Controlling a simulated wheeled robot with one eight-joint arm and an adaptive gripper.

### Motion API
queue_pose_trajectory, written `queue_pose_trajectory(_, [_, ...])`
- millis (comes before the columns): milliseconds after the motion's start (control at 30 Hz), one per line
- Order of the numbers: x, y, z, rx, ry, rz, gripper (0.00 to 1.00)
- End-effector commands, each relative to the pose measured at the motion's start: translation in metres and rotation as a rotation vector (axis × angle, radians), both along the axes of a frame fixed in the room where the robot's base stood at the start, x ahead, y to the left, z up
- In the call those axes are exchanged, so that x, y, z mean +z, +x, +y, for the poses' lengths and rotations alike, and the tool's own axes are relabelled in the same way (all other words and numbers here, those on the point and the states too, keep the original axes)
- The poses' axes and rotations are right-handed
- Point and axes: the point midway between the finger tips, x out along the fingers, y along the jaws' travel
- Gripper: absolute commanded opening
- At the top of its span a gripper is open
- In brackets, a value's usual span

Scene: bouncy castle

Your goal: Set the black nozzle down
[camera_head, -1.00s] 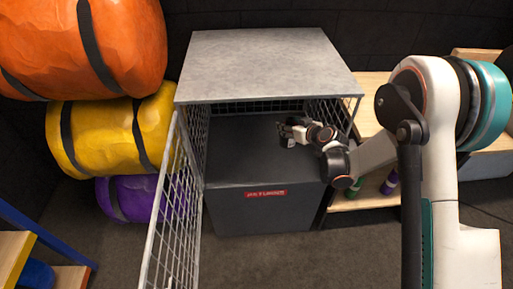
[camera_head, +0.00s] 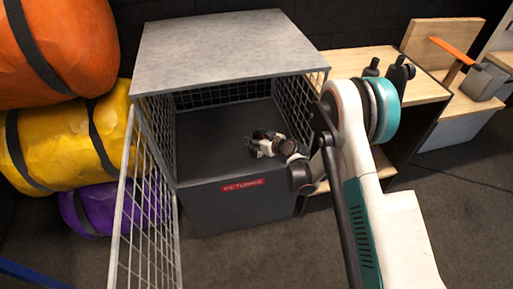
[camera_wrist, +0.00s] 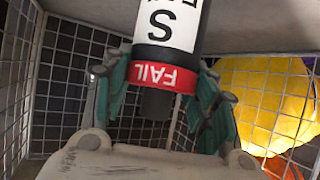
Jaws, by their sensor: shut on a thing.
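In the wrist view, the thing in my gripper has a white label with a black letter, a red band reading FAIL and a dark end; I take it for the black nozzle (camera_wrist: 155,104). My gripper (camera_wrist: 155,100) is shut on it, with the green fingers on either side. In the head view my gripper (camera_head: 256,146) is inside the wire cage (camera_head: 220,45), low over its dark floor (camera_head: 215,150). The nozzle is too small there to make out. I cannot tell whether it touches the floor.
The cage's mesh door (camera_head: 143,215) stands open at the left. Orange (camera_head: 65,45), yellow (camera_head: 65,145) and purple (camera_head: 95,210) bundles are stacked left of the cage. A wooden bench (camera_head: 350,65) with black fittings (camera_head: 399,74) stands at the right.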

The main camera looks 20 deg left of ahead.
Motion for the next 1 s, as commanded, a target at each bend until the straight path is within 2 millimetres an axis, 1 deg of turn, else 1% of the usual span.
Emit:
queue_pose_trajectory(67, [-0.006, 0.000, 0.000, 0.000, 0.000, 0.000, 0.00])
queue_pose_trajectory(300, [-0.040, 0.000, 0.000, 0.000, 0.000, 0.000, 0.00])
queue_pose_trajectory(367, [-0.043, 0.000, 0.000, 0.000, 0.000, 0.000, 0.00])
queue_pose_trajectory(667, [-0.043, 0.000, 0.000, 0.000, 0.000, 0.000, 0.00])
queue_pose_trajectory(700, [-0.043, 0.000, 0.000, 0.000, 0.000, 0.000, 0.55])
queue_pose_trajectory(767, [-0.043, 0.000, 0.000, 0.000, 0.000, 0.000, 0.68])
queue_pose_trajectory(800, [-0.043, 0.000, 0.000, 0.000, 0.000, 0.000, 0.73])
queue_pose_trajectory(1000, [-0.043, 0.000, 0.000, 0.000, 0.000, 0.000, 0.73])
